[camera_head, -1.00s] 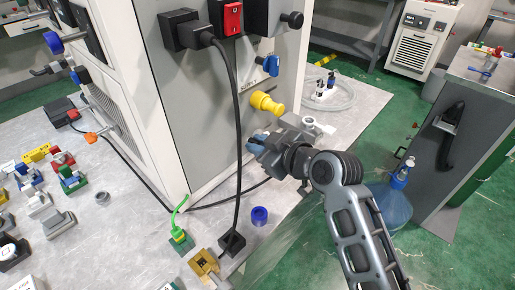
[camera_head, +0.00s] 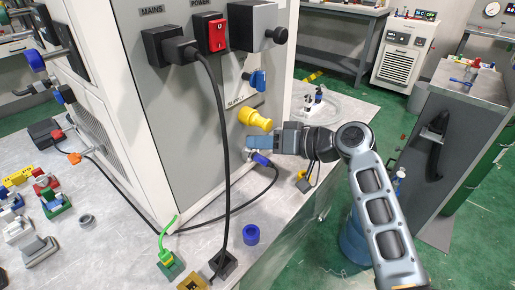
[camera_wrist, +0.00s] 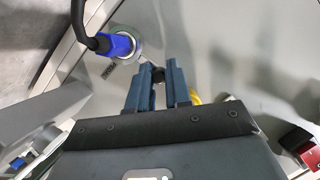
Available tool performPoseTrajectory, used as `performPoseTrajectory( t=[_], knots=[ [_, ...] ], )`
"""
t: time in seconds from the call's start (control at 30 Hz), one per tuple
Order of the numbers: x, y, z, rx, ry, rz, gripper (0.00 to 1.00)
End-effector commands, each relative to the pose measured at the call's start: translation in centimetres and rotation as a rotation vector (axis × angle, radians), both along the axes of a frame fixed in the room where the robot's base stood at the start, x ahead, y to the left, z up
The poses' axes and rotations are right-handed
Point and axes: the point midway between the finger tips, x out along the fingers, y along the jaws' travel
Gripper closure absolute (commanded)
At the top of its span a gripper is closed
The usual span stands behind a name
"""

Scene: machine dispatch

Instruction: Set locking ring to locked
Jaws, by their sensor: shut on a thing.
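The blue cable plug (camera_wrist: 118,46) sits in a round grey socket on the panel in the wrist view. A pale ring (camera_wrist: 131,57) surrounds the plug, and a short arm appears to run from it to a dark knob (camera_wrist: 158,75). My gripper (camera_wrist: 157,78) is shut on this knob between its two blue fingers. In the head view my gripper (camera_head: 258,143) is against the cabinet's side panel, just below the yellow fitting (camera_head: 256,119) and above the blue plug (camera_head: 262,160). The ring and knob are hidden there by the fingers.
A blue valve handle (camera_head: 258,80) is above the yellow fitting. A black mains cable (camera_head: 224,150) hangs down the panel on the left. A loose blue ring (camera_head: 251,234) lies on the table. A red power switch (camera_head: 215,35) is at the upper left.

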Motion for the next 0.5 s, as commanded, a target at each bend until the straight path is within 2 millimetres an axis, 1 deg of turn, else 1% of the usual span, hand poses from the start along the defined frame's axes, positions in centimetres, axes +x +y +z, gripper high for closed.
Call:
performPoseTrajectory(
  t=[0.03,0.2,0.5],
  knots=[
    [0.11,0.03,-0.32,0.016,0.026,0.002,1.0],
    [0.44,-0.21,-0.28,0.066,0.091,0.003,1.0],
    [0.69,-0.42,-0.27,0.107,0.145,0.004,1.0]
  ],
)
